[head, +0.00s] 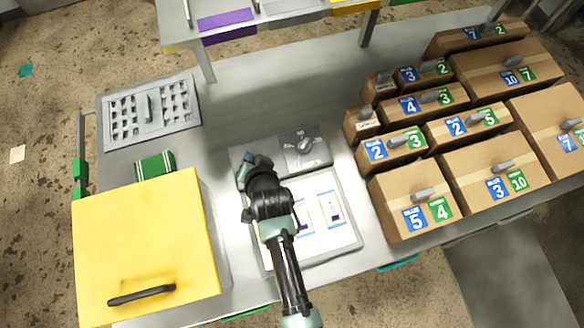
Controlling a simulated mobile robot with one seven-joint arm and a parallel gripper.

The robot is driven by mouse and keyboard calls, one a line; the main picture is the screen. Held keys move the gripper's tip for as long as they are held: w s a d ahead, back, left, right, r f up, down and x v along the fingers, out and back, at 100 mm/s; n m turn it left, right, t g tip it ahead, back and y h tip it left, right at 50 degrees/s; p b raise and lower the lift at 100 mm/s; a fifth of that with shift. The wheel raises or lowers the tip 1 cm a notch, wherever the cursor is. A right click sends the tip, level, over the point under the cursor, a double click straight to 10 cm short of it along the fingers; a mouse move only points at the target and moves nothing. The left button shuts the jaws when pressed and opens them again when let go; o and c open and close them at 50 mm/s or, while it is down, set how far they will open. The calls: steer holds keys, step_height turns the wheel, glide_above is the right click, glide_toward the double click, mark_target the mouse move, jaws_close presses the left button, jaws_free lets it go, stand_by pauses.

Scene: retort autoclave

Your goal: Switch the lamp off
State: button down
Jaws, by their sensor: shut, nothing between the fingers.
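No lamp that I can clearly make out shows in the head view. A grey control plate (290,158) with a rotary knob (305,146) lies on the metal table. My gripper (251,168) is shut and empty over the left part of this plate, left of the knob and apart from it. My arm reaches up from the bottom edge and hides part of the plate and of the pale panel below it. I cannot tell whether the fingers touch anything.
A yellow box (145,235) with a black handle stands at left, below a grey perforated tray (150,108) and a green striped block (155,165). Several numbered cartons (408,205) with grey handles fill the right. A raised shelf (270,28) crosses the back. Bare table lies behind the plate.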

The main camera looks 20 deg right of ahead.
steer(key=shift+f, duration=0.1)
steer(key=shift+f+b, duration=0.35)
steer(key=shift+f, duration=0.05)
steer(key=shift+f+b, duration=0.4)
steer(key=shift+f, duration=0.1)
stand_by(0.8)
steer(key=shift+r+p, duration=1)
step_height(320, 180, up, 6)
steer(key=p, duration=0.5)
stand_by(0.5)
